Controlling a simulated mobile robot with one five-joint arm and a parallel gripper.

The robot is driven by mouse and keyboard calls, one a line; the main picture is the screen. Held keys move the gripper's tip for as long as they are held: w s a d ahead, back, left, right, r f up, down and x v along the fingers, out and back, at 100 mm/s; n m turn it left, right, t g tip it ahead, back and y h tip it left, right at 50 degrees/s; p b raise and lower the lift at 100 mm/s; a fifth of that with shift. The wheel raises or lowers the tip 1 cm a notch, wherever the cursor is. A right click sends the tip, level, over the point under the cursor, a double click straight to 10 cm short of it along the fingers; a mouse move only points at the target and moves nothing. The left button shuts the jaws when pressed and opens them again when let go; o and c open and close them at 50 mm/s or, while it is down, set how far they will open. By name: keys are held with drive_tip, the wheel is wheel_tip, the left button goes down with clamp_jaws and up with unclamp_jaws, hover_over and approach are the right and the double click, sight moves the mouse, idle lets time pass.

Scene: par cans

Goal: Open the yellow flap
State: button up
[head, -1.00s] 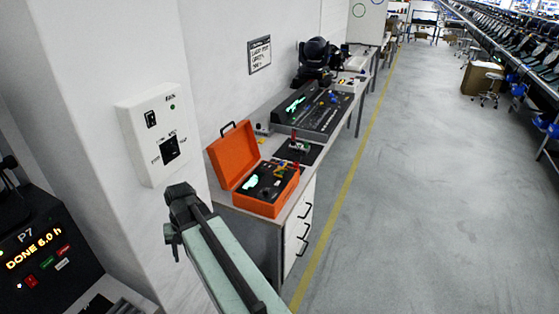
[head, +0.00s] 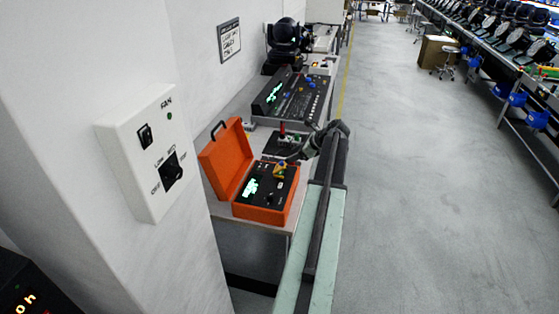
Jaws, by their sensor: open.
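A small yellow part (head: 280,170), which looks like the flap, stands on the dark panel near the back right of the open orange case (head: 264,212). It is too small to tell whether it is raised or closed. My gripper (head: 302,151) is open and hangs above and to the right of the case, close to the yellow part in the picture. I cannot tell the gap in depth. My arm hides part of the bench's right side.
The case's orange lid (head: 226,158) stands open on the left. A red-handled device (head: 283,132) on a dark mat and a black console (head: 292,96) are behind. A white wall box with a fan knob (head: 150,152) is at near left.

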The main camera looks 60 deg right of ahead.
sight(282, 162)
drive_tip(key=b+x, duration=0.5)
drive_tip(key=x, duration=0.2)
drive_tip(key=shift+w+f, duration=0.1)
drive_tip(key=shift+f, duration=0.35)
drive_tip(key=shift+r, duration=0.15)
clamp_jaws()
